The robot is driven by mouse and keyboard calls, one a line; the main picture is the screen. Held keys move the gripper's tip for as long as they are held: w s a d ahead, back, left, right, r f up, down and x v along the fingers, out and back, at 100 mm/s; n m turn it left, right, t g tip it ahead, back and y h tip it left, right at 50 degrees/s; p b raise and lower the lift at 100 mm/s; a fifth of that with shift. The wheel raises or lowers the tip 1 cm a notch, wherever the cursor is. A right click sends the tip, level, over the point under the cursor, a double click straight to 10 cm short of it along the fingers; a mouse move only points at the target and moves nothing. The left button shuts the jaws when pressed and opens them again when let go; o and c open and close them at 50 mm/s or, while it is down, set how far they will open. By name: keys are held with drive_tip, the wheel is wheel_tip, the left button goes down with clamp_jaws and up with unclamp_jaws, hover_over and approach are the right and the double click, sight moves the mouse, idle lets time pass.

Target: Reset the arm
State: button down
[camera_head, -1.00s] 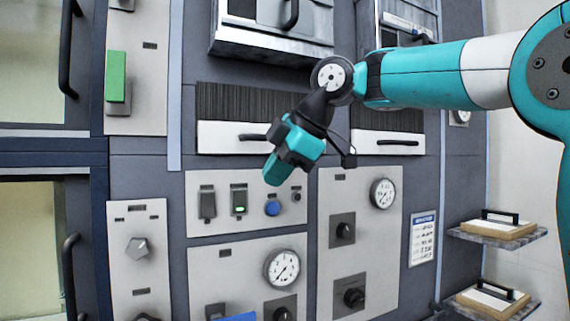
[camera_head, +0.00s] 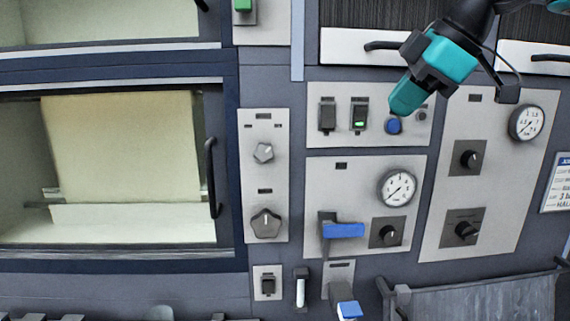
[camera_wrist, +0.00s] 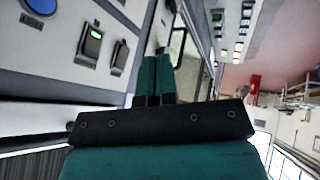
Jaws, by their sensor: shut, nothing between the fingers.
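My gripper (camera_head: 405,98) shows at the upper right of the head view, teal and black, pointing down and left. Its teal fingers are together with nothing between them. In the picture its tip overlaps the upper control panel near a blue button (camera_head: 393,126); whether it touches cannot be told. In the wrist view my gripper (camera_wrist: 155,75) has its two teal fingers side by side. Most of my arm is out of the head view.
A windowed door with a dark handle (camera_head: 211,178) is at left. Drawers with protruding handles (camera_head: 384,46) are above. A grey surface (camera_head: 480,300) lies lower right.

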drive_tip(key=s+a+f+m+g+b, duration=0.1)
drive_tip(key=s+f+m, duration=0.3)
drive_tip(key=s+f, duration=0.6)
drive_tip(key=s+a+f+m+g+b, duration=0.1)
drive_tip(key=s+a+f+m+g, duration=0.3)
drive_tip(key=s+f, duration=0.7)
wheel_tip(320, 180, down, 4)
drive_tip(key=shift+a+f+h, duration=0.1)
drive_tip(key=shift+a+h, duration=0.1)
drive_tip(key=shift+h, duration=0.2)
